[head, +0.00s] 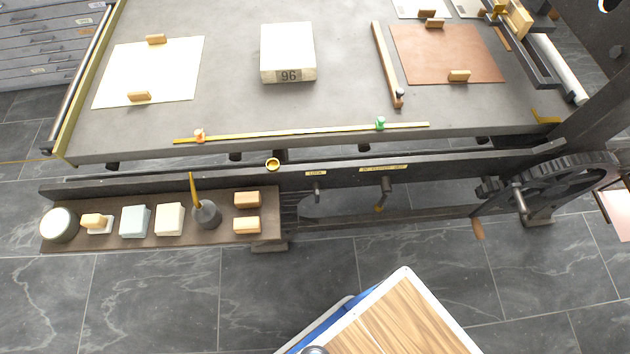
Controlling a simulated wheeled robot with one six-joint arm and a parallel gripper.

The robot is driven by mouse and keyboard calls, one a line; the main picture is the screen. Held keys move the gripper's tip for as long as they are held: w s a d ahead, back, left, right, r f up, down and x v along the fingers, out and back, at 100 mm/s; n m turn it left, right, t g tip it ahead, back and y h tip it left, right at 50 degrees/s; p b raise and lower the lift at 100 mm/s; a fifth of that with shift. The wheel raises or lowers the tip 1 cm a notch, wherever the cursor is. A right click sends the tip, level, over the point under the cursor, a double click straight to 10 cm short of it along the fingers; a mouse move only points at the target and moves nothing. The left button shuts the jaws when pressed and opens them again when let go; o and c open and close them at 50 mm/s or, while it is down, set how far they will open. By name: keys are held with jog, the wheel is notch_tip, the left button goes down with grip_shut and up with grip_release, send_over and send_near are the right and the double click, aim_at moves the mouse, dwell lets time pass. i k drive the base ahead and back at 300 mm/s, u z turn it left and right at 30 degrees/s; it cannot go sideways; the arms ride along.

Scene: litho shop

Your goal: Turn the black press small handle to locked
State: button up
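The black press has a long dark front rail (440,168) below the grey bed. A small dark handle (317,190) hangs from this rail, pointing down, under a small yellow label (316,173) that seems to read "LOCK". To its right a larger dark handle (386,187) with a yellowish tip also points down, under a longer yellow label (384,168). From this view I cannot tell whether the small handle is locked. My gripper is not in view.
A shelf (265,240) with a jar, blocks and a brush pot juts out left of the handles. A large spoked gear wheel (570,180) stands at the right. The bed (230,110) holds a stone block (288,50) and sheets.

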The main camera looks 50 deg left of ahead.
aim_at(316, 186)
jog(key=k, duration=0.9)
jog(key=u, duration=2.4)
